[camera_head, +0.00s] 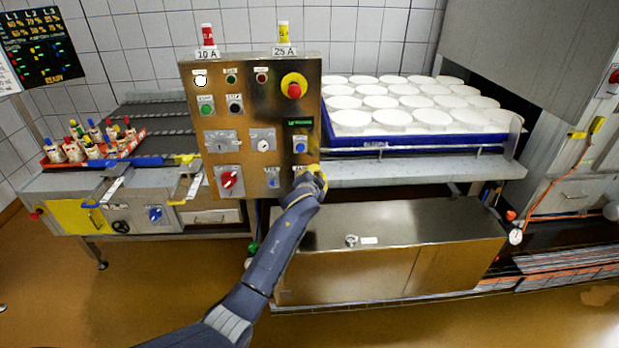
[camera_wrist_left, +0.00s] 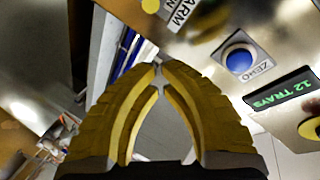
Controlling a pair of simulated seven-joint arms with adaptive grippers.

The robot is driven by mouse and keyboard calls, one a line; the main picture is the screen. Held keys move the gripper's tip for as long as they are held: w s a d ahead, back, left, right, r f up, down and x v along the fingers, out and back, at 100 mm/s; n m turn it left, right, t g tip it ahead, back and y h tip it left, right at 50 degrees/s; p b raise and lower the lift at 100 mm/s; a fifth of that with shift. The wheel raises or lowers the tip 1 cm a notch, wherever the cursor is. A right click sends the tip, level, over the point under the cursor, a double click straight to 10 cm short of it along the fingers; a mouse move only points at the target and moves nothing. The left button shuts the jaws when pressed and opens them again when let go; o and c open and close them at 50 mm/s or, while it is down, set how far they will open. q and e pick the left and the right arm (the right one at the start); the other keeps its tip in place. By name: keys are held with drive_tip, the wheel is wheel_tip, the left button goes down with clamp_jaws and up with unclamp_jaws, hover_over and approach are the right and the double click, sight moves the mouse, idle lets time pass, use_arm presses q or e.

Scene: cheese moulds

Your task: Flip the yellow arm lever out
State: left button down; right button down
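A round yellow tip (camera_wrist_left: 150,5), which looks like the end of the arm lever, shows at the top edge of the left wrist view beside a plate (camera_wrist_left: 180,12) partly reading "ARM". The rest of that lever is out of frame, so its position cannot be told. In the head view my left gripper covers that spot. My left gripper (camera_head: 316,174) is at the lower right of the steel control panel (camera_head: 240,110). Its yellow fingers (camera_wrist_left: 158,68) come together at the tips with nothing seen between them, apart from the yellow tip. My right gripper is not in view.
A red emergency knob (camera_head: 294,86) is higher on the panel. White moulds (camera_head: 390,118) stand right, above a steel cabinet (camera_head: 400,230). Yellow and blue handles (camera_head: 187,158) lie left.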

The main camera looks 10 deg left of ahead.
use_arm(q)
drive_tip(key=shift+w+a+f, duration=0.55)
drive_tip(key=shift+a+f, duration=0.2)
drive_tip(key=shift+w+a+f, duration=0.5)
drive_tip(key=shift+a+f, duration=0.2)
drive_tip(key=shift+f, duration=0.05)
drive_tip(key=shift+a+f, duration=0.1)
